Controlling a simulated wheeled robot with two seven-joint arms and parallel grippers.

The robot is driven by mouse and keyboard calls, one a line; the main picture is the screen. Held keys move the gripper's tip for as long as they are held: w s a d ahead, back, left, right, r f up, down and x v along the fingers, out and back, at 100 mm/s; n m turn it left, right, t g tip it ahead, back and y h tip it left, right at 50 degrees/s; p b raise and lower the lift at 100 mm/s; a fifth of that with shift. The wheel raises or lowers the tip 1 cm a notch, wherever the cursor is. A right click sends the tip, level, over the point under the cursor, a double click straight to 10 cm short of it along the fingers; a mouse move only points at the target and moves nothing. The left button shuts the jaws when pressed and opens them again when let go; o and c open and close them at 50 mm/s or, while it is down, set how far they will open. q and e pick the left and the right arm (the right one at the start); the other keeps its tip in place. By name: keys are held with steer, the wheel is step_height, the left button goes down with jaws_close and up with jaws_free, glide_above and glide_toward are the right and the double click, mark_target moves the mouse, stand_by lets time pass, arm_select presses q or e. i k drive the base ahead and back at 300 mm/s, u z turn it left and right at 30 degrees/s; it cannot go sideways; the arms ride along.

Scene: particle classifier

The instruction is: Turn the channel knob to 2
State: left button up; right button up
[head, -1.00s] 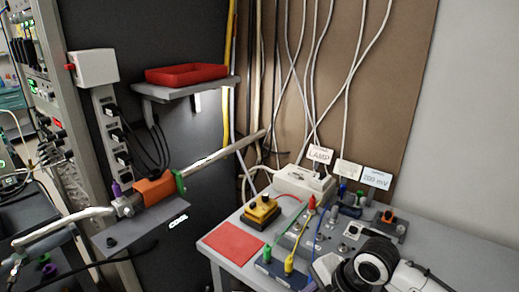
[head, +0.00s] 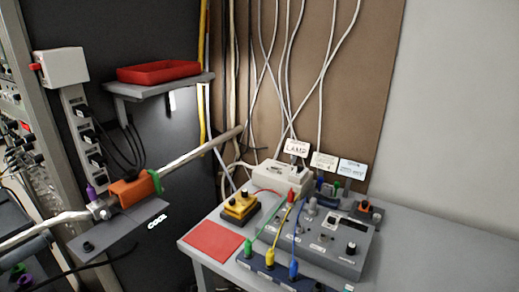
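A grey control box (head: 340,238) sits on the table and carries a dark display (head: 342,220) and several knobs. A black knob (head: 351,248) is at its right front, and a lighter grey knob (head: 311,206) stands near its back left. The labels are too small to read, so I cannot tell which one is the channel knob or what its setting is. Neither of my grippers is in view.
Green, yellow and blue plugs stand in a blue strip (head: 262,270) at the box's front left. The table's right side is clear.

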mark_target(26, 147)
steer(key=u, duration=1.25)
steer(key=k, duration=0.5)
steer(key=u, duration=1.55)
steer(key=i, duration=2.6)
steer(key=z, duration=2.2)
